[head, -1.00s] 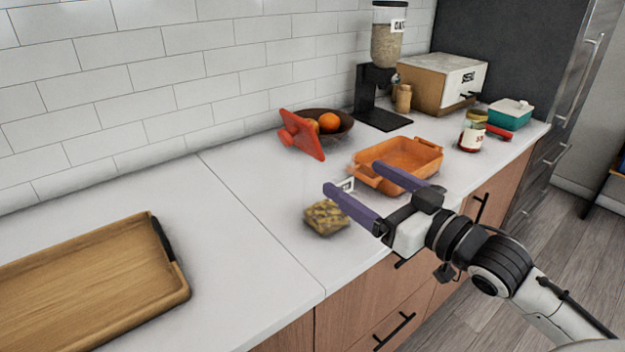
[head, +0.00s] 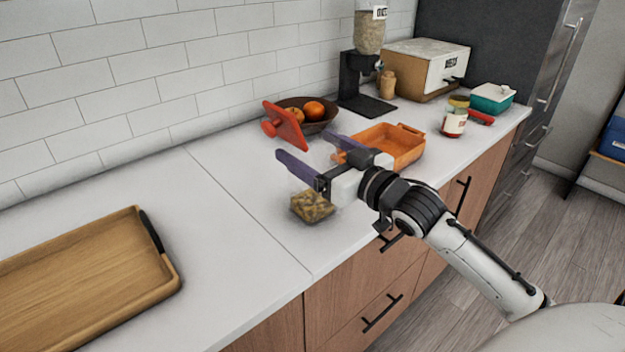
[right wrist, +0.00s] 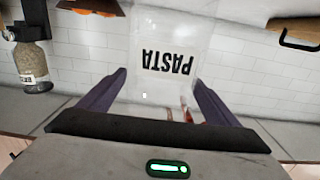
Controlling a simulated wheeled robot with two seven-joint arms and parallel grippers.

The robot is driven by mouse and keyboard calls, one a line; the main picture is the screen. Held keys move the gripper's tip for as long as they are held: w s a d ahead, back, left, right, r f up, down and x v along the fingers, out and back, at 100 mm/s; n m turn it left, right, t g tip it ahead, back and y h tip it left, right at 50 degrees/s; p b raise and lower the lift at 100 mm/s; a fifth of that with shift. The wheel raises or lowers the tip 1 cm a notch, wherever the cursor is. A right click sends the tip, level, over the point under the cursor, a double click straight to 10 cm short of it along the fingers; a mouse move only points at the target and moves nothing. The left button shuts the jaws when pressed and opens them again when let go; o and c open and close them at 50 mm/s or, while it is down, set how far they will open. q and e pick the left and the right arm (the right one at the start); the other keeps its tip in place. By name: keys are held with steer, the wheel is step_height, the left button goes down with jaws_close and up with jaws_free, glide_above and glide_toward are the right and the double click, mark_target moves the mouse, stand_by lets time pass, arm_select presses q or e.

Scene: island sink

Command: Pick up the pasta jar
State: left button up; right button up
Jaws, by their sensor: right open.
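The pasta jar (head: 312,207) is clear, with tan pasta showing in its lower part, and stands upright on the counter near the front edge. Its upper part is hard to see in the head view, behind my gripper. My right gripper (head: 303,147) is open, with its two purple fingers at the height of the jar's upper part. In the right wrist view the jar (right wrist: 168,62) appears upside down with its PASTA label, and the fingers (right wrist: 161,79) lie to either side of it. I cannot tell whether either finger touches it. My left gripper is not in view.
An orange baking dish (head: 408,152) lies just right of the jar, close to the gripper. Behind are a red object (head: 287,128), a fruit bowl (head: 327,125) and a dispenser (head: 350,75). A wooden tray (head: 85,275) lies at left; the counter between is clear.

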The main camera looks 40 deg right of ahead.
steer(key=c, duration=1.9)
steer(key=shift+r, duration=0.15)
steer(key=shift+c, duration=0.8)
